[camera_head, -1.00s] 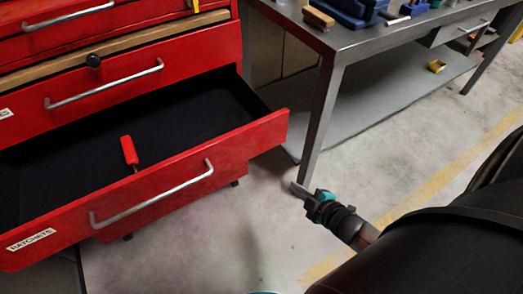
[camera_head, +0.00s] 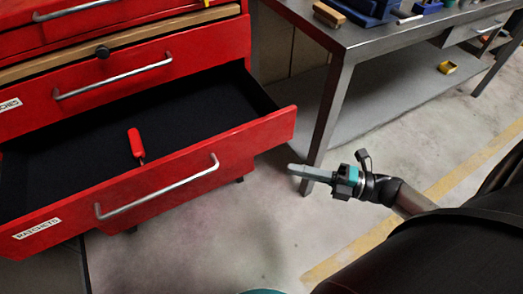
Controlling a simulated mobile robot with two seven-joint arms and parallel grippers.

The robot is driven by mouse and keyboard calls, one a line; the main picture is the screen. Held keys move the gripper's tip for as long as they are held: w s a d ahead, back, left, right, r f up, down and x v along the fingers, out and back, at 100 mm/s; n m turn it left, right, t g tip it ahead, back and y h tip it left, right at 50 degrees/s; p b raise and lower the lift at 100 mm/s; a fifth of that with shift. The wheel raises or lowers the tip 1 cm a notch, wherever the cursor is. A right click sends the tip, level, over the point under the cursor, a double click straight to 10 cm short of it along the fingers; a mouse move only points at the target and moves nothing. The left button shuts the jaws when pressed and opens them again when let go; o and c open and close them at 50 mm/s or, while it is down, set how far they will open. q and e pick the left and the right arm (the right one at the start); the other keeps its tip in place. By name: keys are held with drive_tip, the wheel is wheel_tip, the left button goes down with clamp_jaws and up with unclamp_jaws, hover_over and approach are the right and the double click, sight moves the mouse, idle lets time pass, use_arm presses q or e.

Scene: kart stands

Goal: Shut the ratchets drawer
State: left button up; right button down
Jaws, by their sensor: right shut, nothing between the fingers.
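The ratchets drawer (camera_head: 255,146) is the lowest drawer in view on the red cabinet and is pulled well out. Its front carries a long silver handle (camera_head: 160,188) and a white label reading RATCHETS (camera_head: 37,229). A red-handled tool (camera_head: 135,143) lies inside on the dark liner. My right gripper (camera_head: 291,170) is shut and empty. It points left, in front of the drawer's right end, beside the drawer front and apart from it. My left gripper is not in view.
A metal workbench (camera_head: 345,42) stands right of the cabinet, with a leg (camera_head: 326,112) just behind my right gripper. The drawer above (camera_head: 205,45) is closed. The concrete floor in front is clear.

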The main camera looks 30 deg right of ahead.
sight(246, 147)
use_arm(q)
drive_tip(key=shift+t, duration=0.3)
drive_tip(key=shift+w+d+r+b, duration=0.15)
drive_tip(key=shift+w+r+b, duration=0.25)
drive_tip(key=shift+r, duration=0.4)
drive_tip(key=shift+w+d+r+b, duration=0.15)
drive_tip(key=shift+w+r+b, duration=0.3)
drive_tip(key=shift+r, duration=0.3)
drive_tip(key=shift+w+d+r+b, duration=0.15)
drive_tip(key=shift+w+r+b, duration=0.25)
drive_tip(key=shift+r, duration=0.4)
use_arm(e)
drive_tip(key=shift+w+a, duration=0.9)
drive_tip(key=shift+w, duration=0.6)
drive_tip(key=shift+w+a, duration=0.85)
drive_tip(key=shift+w, duration=0.6)
drive_tip(key=shift+w+a, duration=0.9)
drive_tip(key=shift+w, duration=0.6)
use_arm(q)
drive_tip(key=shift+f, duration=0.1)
use_arm(e)
drive_tip(key=shift+w, duration=0.15)
